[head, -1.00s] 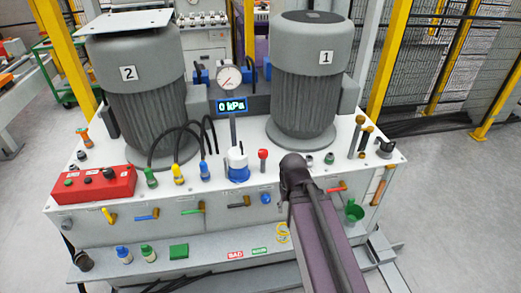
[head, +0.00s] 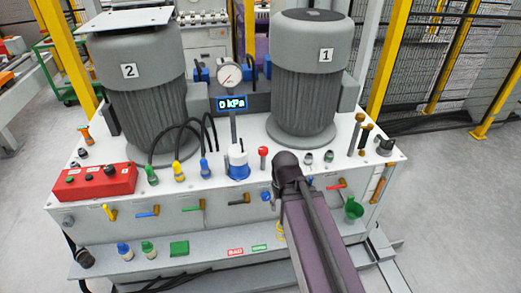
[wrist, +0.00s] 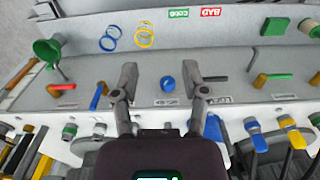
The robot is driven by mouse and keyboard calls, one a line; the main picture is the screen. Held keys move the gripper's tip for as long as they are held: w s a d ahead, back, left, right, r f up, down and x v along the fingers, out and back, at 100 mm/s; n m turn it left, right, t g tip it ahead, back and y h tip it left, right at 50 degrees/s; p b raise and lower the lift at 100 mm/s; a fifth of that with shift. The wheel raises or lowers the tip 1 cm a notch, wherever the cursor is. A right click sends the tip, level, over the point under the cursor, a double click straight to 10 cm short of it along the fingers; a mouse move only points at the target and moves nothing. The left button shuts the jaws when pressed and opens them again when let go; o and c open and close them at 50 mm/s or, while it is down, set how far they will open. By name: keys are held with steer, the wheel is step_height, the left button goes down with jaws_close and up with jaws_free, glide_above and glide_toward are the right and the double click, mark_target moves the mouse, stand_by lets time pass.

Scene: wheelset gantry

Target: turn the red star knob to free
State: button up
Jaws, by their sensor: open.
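A small red knob (head: 263,151) stands on a short post on the white bench top, right of the blue-and-white pot. Its star shape is too small to make out. I cannot pick it out in the wrist view. My gripper (wrist: 160,76) is open and empty in the wrist view, its two dark fingers spread over the bench's front face. A round blue knob (wrist: 167,83) shows between the fingers; I cannot tell the depth gap. That blue knob also shows on the front face in the head view (head: 266,196). My arm hides the gripper in the head view.
Two grey motors, marked 2 (head: 145,105) and 1 (head: 305,85), stand on the bench. A gauge post with a "0 kPa" display (head: 232,103) stands between them. Coloured lever valves line the front face, beside a green funnel (wrist: 47,49). A shelf runs below.

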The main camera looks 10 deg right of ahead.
steer(key=shift+a, duration=0.2)
steer(key=o, duration=0.5)
steer(key=shift+a, duration=0.1)
steer(key=shift+c, duration=0.2)
steer(key=shift+o, duration=0.2)
steer(key=shift+w+r, duration=0.15)
steer(key=shift+w, duration=0.1)
step_height(320, 180, up, 14)
steer(key=n+p, duration=0.9)
steer(key=p, duration=0.5)
glide_above(263, 149)
steer(key=shift+w, duration=0.1)
steer(key=shift+f, duration=0.35)
step_height(263, 149, down, 13)
steer(key=b, duration=1.3)
steer(key=shift+f+b, duration=0.2)
steer(key=shift+b, duration=0.2)
